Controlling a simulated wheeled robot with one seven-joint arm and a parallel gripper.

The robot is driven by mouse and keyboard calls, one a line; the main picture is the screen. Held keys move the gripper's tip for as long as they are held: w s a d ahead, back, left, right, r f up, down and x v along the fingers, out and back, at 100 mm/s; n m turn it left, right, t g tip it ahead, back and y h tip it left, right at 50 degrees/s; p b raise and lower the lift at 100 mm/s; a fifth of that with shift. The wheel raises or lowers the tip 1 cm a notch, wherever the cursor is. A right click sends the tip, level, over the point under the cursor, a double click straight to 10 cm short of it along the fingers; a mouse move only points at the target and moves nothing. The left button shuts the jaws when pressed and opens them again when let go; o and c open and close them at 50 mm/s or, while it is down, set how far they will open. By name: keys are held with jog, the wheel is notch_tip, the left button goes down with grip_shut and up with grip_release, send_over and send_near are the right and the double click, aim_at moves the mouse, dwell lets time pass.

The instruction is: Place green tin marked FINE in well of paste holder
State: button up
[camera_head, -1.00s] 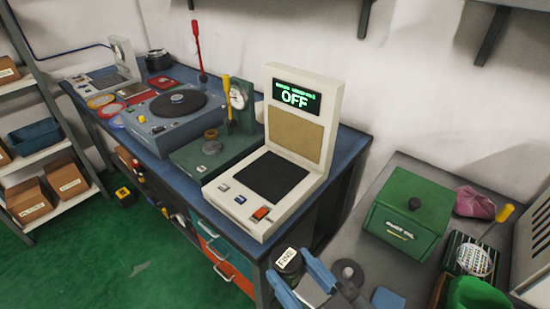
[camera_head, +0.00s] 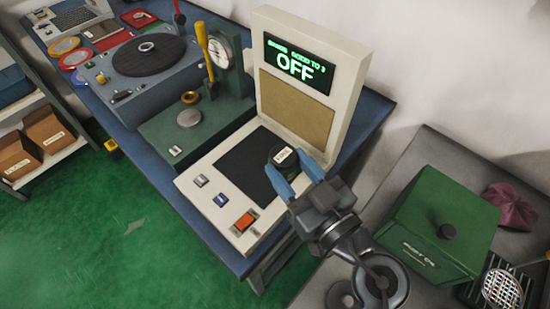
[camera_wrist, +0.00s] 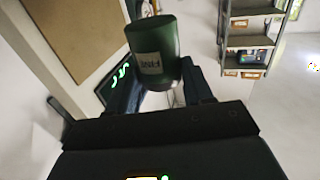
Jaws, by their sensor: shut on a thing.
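The green tin marked FINE (camera_head: 283,157) is held between the blue fingertips of my gripper (camera_head: 294,172). It is over the right side of the dark pad on the cream machine, and I cannot tell how high above it. In the wrist view the tin (camera_wrist: 152,50) is dark green with a pale label reading FINE, gripped near its lower part. I cannot make out for sure which thing is the paste holder.
The cream machine (camera_head: 212,212) has an upright panel with a screen (camera_head: 300,63) reading OFF. A green gauge stand (camera_head: 160,143) and a blue turntable machine (camera_head: 125,105) stand to its left. A green box (camera_head: 435,215) is on the grey table at right.

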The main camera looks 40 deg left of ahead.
aim_at(278, 153)
jog(key=w+a+f, duration=0.1)
jog(key=a, duration=0.1)
jog(key=w+a+f+b, duration=0.1)
jog(key=a, duration=0.1)
jog(key=w+a+f+b, duration=0.1)
jog(key=w+f, duration=0.1)
jog(key=shift+a+f, duration=0.1)
jog(key=shift+a, duration=0.3)
jog(key=shift+a+f, duration=0.1)
jog(key=shift+f, duration=0.1)
jog(key=shift+f+b, duration=0.85)
jog(key=shift+f, duration=1)
jog(key=o, duration=1.1)
jog(key=shift+f, duration=0.15)
jog(key=shift+o, duration=0.2)
